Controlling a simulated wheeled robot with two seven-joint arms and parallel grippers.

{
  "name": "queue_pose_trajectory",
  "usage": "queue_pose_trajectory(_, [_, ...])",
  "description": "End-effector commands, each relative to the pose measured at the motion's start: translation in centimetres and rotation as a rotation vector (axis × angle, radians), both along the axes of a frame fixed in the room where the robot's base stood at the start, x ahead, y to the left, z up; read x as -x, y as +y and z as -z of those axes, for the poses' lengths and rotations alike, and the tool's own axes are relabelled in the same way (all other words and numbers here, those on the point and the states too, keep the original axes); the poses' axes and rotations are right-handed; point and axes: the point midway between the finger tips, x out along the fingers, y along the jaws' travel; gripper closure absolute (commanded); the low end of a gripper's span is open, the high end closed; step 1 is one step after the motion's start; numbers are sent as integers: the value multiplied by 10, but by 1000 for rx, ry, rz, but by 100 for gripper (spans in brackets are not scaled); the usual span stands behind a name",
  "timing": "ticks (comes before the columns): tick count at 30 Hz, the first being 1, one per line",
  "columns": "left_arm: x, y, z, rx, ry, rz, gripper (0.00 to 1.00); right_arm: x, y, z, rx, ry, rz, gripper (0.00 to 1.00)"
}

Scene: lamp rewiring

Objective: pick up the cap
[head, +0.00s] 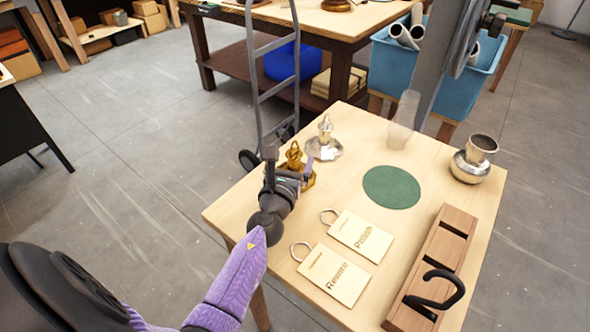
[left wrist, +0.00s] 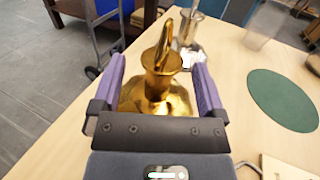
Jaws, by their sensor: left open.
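A shiny brass piece (head: 293,157) with a flared base, narrow collar and upright spout-like top stands near the table's left edge; it is the likely cap, though I cannot be sure. It also shows large in the left wrist view (left wrist: 160,90). My left gripper (head: 289,172) is open, with its purple fingers on either side of the brass piece. In the left wrist view the fingers (left wrist: 161,82) appear apart from its sides. The front of its base is hidden by the gripper body. A similar silver piece (head: 325,146) stands just behind. My right gripper is not in view.
The table (head: 236,208) also holds a clear glass cylinder (head: 403,118), a green disc (head: 391,187), a silver pot (head: 470,166), two tags marked Polish (head: 361,236) and Rewire (head: 333,276), and a slotted wooden block (head: 437,255) with a black hook. A hand truck (head: 254,75) stands behind.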

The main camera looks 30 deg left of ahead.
Motion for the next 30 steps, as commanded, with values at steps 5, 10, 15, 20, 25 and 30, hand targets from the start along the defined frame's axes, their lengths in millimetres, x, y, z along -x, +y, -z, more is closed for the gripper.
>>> queue_pose_trajectory(5, [-18, 5, 1, 0, 1, 1, 7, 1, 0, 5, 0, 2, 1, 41])
queue_pose_trajectory(10, [-18, 5, 0, 0, 1, 1, 7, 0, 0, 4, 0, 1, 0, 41])
queue_pose_trajectory(15, [-18, 5, 0, 0, 1, 1, 43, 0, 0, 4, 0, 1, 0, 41])
queue_pose_trajectory(20, [-18, 5, 0, 0, 1, 1, 77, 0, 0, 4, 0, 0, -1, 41])
queue_pose_trajectory(25, [-17, 5, 1, 0, 1, 1, 100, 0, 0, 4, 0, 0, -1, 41])
queue_pose_trajectory(30, [-17, 5, 0, 0, 1, 1, 100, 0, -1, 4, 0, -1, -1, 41])
